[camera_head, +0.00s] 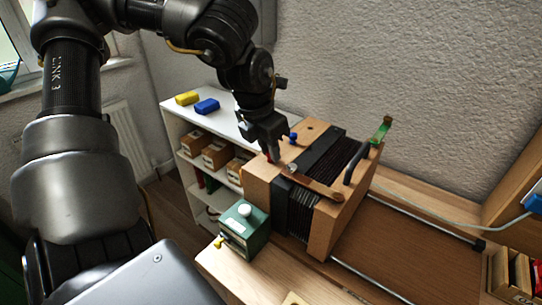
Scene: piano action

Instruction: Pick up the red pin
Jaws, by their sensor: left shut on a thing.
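The red pin (270,159) shows as a small red bit at the tips of my left gripper (271,155), over the left part of the wooden box's top. My left gripper points down and is shut on it. The fingers hide most of the pin, and I cannot tell whether it still touches the wood. The wooden box (262,184) has dark pleated bellows in its middle and a wooden lever on top. A blue pin (293,138) stands on the box just right of the gripper. My right gripper is not in view.
A green box (243,230) with a white knob stands front left of the wooden box. A white shelf (180,112) behind holds a yellow block (187,98) and a blue block (207,106). A green-tipped lever (381,130) rises at the right. Metal rails cross the bench.

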